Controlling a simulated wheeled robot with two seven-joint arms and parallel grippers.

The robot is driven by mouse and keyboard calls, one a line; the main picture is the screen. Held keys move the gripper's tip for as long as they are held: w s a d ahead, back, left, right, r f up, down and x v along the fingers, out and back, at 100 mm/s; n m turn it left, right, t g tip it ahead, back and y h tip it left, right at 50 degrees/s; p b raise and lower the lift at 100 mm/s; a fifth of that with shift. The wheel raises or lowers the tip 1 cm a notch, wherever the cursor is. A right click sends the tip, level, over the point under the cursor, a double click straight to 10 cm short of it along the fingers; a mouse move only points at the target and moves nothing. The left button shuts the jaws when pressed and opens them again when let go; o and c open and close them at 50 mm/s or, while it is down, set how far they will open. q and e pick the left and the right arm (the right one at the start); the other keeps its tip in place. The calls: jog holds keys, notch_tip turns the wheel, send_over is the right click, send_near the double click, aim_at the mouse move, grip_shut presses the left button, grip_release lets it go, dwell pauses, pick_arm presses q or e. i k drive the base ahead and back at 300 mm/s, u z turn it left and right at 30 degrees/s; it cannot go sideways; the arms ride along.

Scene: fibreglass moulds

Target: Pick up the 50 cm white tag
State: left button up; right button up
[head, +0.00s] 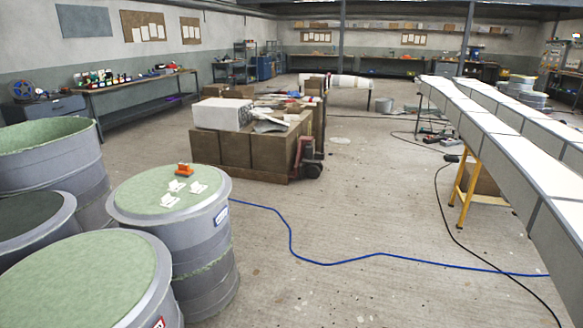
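Three small white tags lie on the pale green top of a grey drum (126,200) at the left. One tag (177,186) is at the back, one (198,187) at the right and one (169,200) at the front. Any markings are too small to read, so I cannot tell which is the 50 cm tag. A small orange object (184,169) sits just behind them on the same top. Neither of my grippers shows in the head view.
More grey drums (85,275) crowd the left and front left. A blue hose (350,259) and a black cable (470,240) cross the floor. A loaded brown crate (240,155) stands mid-room. A long white-topped mould (500,140) runs along the right. The middle floor is mostly open.

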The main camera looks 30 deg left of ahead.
aim_at(166, 202)
jog(key=u, duration=0.35)
jog(key=i, duration=1.95)
jog(key=u, duration=1.25)
jog(key=i, duration=1.25)
jog(key=u, duration=1.25)
